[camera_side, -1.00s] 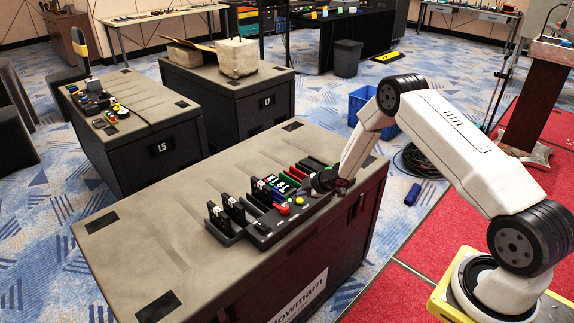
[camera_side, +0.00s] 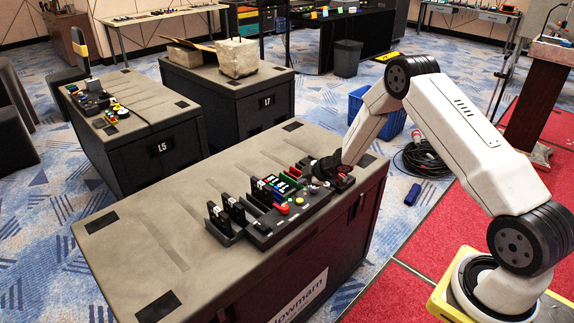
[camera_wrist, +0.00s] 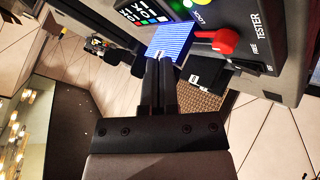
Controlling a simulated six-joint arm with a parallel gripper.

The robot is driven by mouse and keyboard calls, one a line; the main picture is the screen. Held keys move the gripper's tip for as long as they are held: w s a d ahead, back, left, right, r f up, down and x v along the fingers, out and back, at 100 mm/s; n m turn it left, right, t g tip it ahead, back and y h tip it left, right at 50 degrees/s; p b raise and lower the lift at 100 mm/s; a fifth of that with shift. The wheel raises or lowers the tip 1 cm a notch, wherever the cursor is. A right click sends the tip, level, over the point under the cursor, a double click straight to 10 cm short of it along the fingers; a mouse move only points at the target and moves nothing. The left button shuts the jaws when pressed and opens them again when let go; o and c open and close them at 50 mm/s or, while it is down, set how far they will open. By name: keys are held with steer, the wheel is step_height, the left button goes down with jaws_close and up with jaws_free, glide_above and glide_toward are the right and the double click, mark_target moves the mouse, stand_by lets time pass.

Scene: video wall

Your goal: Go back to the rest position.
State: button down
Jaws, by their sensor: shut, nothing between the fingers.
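My gripper (camera_side: 312,172) is at the right end of the dark tester (camera_side: 288,218) on the near case, in the side view. Its fingertips are dark and hard to make out there. In the wrist view the two black fingers of my gripper (camera_wrist: 161,64) lie close together with nothing held. Beyond the tips is a blue ribbed block (camera_wrist: 170,40). The tester's panel, with a red lever (camera_wrist: 224,41) beside printed words, shows at the top right of that view. Whether the fingertips touch anything I cannot tell.
The near case (camera_side: 150,237) has a bare left half. Black cartridges (camera_side: 232,208) stand at the tester's left. A blue crate (camera_side: 376,112) and coiled cables (camera_side: 422,160) lie on the floor behind the arm. Two more cases stand farther back.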

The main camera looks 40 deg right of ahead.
steer(key=shift+r, duration=0.1)
stand_by(0.4)
steer(key=s+a+r+m+h, duration=0.2)
steer(key=s+a+r+m, duration=0.1)
steer(key=r, duration=0.4)
steer(key=s+a+r+m+g, duration=0.2)
steer(key=s+a+r, duration=0.1)
steer(key=s, duration=0.5)
steer(key=s+a+r+m+g, duration=0.2)
steer(key=s+a, duration=0.3)
steer(key=s, duration=0.3)
steer(key=s+a+r+m+g, duration=0.2)
steer(key=s+a+r+m, duration=0.2)
steer(key=s, duration=0.4)
steer(key=shift+s+a+r, duration=0.2)
steer(key=shift+s+r, duration=0.15)
stand_by(1.3)
